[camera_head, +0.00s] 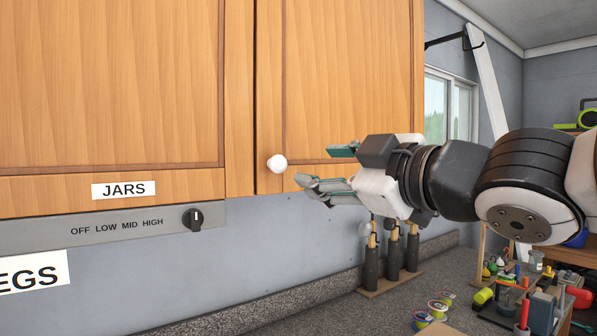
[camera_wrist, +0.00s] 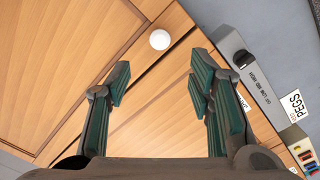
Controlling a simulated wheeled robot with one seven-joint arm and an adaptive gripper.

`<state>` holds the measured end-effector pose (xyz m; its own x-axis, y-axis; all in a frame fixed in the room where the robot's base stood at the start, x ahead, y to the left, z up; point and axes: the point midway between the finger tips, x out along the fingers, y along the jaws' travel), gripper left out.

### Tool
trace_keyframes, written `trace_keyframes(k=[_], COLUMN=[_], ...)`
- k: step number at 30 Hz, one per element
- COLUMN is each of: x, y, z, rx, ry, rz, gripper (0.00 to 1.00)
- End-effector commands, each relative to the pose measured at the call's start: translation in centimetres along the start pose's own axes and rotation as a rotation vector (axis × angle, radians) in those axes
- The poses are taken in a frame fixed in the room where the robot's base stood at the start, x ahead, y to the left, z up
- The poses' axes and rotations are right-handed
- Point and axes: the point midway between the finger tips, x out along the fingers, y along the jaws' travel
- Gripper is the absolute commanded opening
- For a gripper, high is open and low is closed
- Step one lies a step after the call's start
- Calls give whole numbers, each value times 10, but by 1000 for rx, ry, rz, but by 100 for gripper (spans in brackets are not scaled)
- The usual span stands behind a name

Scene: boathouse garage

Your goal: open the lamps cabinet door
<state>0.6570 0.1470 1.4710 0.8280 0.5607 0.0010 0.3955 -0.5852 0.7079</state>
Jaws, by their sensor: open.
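A wooden cabinet door (camera_head: 340,80) with a round white knob (camera_head: 277,164) at its lower left corner hangs on the wall. It looks shut. I see no lamps label; my gripper hides part of its lower edge. My gripper (camera_head: 320,168) is open and empty, just right of the knob, its fingers pointing left. In the wrist view the knob (camera_wrist: 160,39) shows beyond the fingertips, between the two fingers and apart from them.
A cabinet labelled JARS (camera_head: 123,190) adjoins on the left, above a grey panel with a black dial (camera_head: 193,219). Below, the speckled counter (camera_head: 250,322) holds a rack of dark-handled tools (camera_head: 391,250), coloured spools (camera_head: 437,308) and small items at right. The wall below the knob is clear.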

Motion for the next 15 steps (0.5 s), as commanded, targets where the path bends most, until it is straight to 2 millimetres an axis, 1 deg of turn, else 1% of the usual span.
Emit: trace_keyframes(k=[5, 15], x=[18, 76], y=[-1, -1], z=[1, 1], rx=[-1, -1], ry=[-2, -3], rz=[-2, -2], gripper=[48, 48])
